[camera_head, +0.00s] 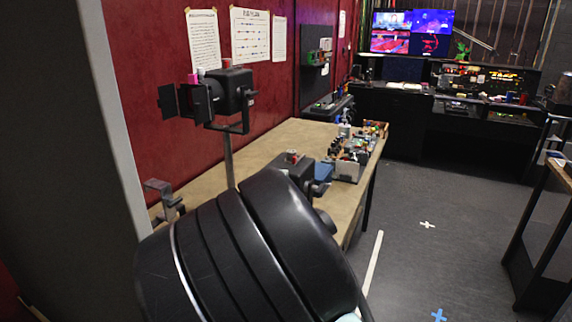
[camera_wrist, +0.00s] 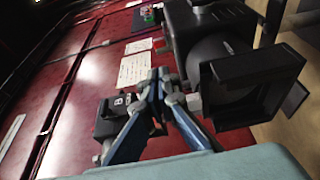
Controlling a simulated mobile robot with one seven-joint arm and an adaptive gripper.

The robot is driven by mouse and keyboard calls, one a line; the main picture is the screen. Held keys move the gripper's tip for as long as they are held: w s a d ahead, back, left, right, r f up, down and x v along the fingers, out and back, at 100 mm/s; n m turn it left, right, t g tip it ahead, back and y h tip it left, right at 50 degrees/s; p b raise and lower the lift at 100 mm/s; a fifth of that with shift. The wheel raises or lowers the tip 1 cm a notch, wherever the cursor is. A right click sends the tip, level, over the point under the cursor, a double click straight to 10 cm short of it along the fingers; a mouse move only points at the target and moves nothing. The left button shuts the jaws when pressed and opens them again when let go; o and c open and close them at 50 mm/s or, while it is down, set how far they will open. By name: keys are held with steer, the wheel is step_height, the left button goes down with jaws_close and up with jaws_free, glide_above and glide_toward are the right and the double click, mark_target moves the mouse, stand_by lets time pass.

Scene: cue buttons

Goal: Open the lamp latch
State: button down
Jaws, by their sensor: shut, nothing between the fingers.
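The lamp (camera_head: 236,90) is a black stage light with barn-door flaps, held in a yoke on a post above the workbench. Small red and pink parts show at its top, and I cannot tell which part is the latch. In the wrist view the lamp (camera_wrist: 222,62) fills the upper right, with its flaps toward the right edge. My gripper (camera_wrist: 160,78) is shut and empty, its fingertips just left of the lamp body in the picture. I cannot tell whether they touch it.
A wooden workbench (camera_head: 265,155) runs along the red wall (camera_head: 150,50), with several small items at its far end. A metal clamp (camera_head: 165,197) is at its near left corner. Paper sheets hang on the wall. The dark floor (camera_head: 430,200) to the right is open.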

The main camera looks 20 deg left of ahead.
steer(key=shift+w, duration=0.2)
steer(key=p+x, duration=0.2)
steer(key=x, duration=0.7)
steer(key=shift+w+a, duration=0.1)
steer(key=shift+w, duration=0.25)
steer(key=shift+f+b, duration=0.1)
steer(key=shift+b, duration=0.35)
